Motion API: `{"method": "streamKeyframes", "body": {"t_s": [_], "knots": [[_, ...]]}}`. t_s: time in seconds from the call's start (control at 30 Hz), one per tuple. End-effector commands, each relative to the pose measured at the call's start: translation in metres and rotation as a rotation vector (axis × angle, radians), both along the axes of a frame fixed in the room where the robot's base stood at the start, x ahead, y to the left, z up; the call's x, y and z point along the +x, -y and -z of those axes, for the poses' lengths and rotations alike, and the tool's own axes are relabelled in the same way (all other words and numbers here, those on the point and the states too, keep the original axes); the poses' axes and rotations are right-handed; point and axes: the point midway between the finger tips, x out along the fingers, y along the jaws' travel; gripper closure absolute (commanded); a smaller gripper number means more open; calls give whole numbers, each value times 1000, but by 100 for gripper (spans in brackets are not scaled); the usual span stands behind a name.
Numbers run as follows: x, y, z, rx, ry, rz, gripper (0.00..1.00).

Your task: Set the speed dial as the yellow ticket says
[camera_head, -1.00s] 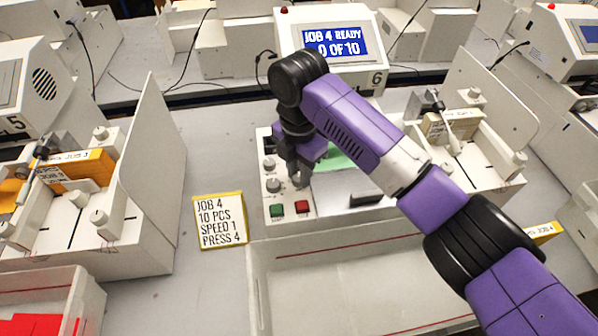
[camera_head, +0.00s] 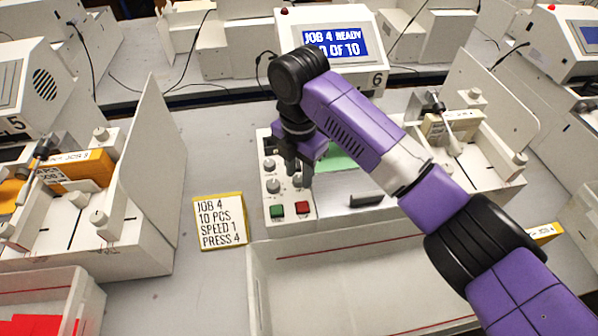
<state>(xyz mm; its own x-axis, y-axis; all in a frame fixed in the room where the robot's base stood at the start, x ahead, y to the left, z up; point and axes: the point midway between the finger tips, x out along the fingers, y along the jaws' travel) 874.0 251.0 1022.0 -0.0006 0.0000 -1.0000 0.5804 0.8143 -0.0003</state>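The yellow-edged ticket (camera_head: 220,221) lies on the table left of the plotter and reads "JOB 4, 10 PCS, SPEED 1, PRESS 4". The plotter's white control panel (camera_head: 288,217) carries an upper left knob (camera_head: 269,165), a lower left knob (camera_head: 273,186), a green button (camera_head: 277,211) and a red button (camera_head: 303,207).
The plotter's screen (camera_head: 335,44) reads "JOB 4 READY, 0 OF 10". A white bin (camera_head: 256,290) stands in front of the plotter. A tall white side plate (camera_head: 160,165) rises at the left machine. Bare table lies around the ticket.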

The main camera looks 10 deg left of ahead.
Motion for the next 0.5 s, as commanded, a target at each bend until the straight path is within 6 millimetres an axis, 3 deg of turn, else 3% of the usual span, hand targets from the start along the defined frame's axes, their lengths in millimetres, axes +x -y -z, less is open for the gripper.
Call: {"method": "streamKeyframes", "body": {"t_s": [0.3,0.5], "knots": [[1,-1,-49,1,3,-1,66],[0,-1,-69,1,3,-2,66]]}}
